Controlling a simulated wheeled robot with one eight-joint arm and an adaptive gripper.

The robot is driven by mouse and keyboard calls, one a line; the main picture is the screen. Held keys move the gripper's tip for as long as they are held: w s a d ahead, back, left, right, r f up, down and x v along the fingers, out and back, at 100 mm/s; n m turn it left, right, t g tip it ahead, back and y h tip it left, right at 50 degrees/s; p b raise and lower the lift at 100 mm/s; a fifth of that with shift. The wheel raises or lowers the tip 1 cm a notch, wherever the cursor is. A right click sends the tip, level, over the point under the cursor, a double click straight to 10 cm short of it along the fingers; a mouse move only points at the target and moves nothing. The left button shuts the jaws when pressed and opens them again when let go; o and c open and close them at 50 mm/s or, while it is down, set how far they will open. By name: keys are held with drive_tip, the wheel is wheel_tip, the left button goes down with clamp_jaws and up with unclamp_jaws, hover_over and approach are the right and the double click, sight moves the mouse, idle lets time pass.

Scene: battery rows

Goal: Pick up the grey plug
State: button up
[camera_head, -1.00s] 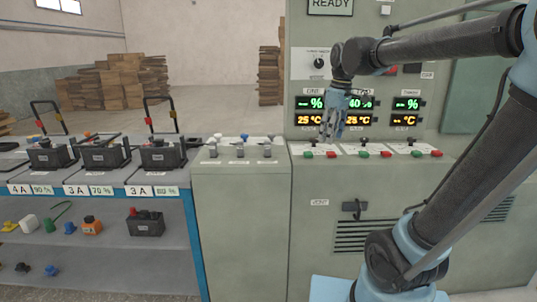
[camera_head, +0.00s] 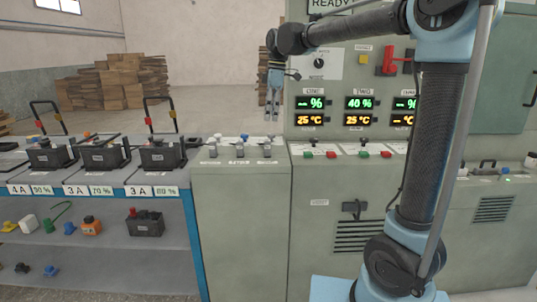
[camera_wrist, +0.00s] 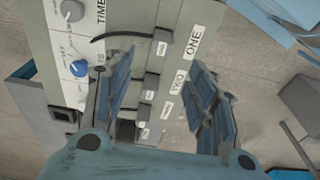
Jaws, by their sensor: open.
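Several small grey plug-like blocks stand in a row on top of the pale green cabinet (camera_head: 240,210): a left one (camera_head: 213,150), a middle one (camera_head: 239,150) and a right one (camera_head: 267,149). I cannot tell which is the task's grey plug. In the wrist view, grey blocks (camera_wrist: 152,84) lie between my fingers' lines of sight, beside labels ONE and TWO; one at the top (camera_wrist: 162,40) has a black cable. My gripper (camera_head: 272,117) hangs fingers down above the right end of this row. Its fingers (camera_wrist: 162,70) are apart and empty.
A control panel (camera_head: 345,85) with lit displays stands right of my gripper. Black batteries (camera_head: 160,155) with upright handles sit on the bench at left. Coloured plugs and a battery (camera_head: 146,223) lie on the shelf below. Knobs (camera_wrist: 72,10) show in the wrist view.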

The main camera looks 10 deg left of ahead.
sight(267, 146)
drive_tip(key=f, duration=0.4)
drive_tip(key=a+f, duration=0.1)
drive_tip(key=f, duration=0.8)
drive_tip(key=shift+s+a+f, duration=0.2)
drive_tip(key=shift+s+f, duration=0.05)
drive_tip(key=shift+f, duration=0.15)
drive_tip(key=c, duration=1.2)
